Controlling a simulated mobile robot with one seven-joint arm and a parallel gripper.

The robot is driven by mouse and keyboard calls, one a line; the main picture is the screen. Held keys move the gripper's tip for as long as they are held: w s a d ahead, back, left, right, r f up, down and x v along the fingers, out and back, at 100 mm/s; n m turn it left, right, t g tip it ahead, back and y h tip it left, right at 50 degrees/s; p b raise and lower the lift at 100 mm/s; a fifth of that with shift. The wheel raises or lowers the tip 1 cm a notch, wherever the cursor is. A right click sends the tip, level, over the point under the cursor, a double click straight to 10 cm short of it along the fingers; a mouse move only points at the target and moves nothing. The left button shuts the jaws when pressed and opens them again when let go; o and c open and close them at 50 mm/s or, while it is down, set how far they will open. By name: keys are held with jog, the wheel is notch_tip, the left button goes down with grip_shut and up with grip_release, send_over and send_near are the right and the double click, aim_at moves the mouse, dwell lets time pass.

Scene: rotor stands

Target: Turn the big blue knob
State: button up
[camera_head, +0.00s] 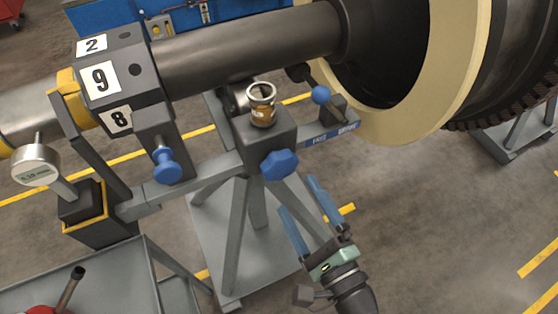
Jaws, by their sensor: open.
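The big blue knob (280,164) is a lobed knob on the front of a dark block on the rotor stand. My gripper (306,193) is below and to the right of it, with two blue fingers spread apart and nothing between them. The fingers point up toward the stand, and a gap shows between them and the knob. A smaller blue knob (167,168) sits to the left on the same stand. A small blue ball-shaped knob (321,94) sits at the upper right.
A glass jar (262,104) with brown contents stands on the block just above the big knob. A dial gauge (38,163) is at the left. The shaft (245,47) and large rotor ring (450,75) lie behind. A grey cart (100,285) is at lower left.

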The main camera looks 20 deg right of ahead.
aim_at(282, 172)
jog(key=w, duration=0.8)
jog(key=shift+w+a+p, duration=0.2)
jog(key=shift+p, duration=0.15)
jog(key=c, duration=1.1)
jog(key=shift+f+n+b, duration=0.1)
jog(key=shift+n+b, duration=0.2)
jog(key=n+b, duration=0.3)
jog(key=shift+f, duration=0.15)
jog(key=shift+n+b, duration=2.15)
jog(key=shift+n, duration=0.45)
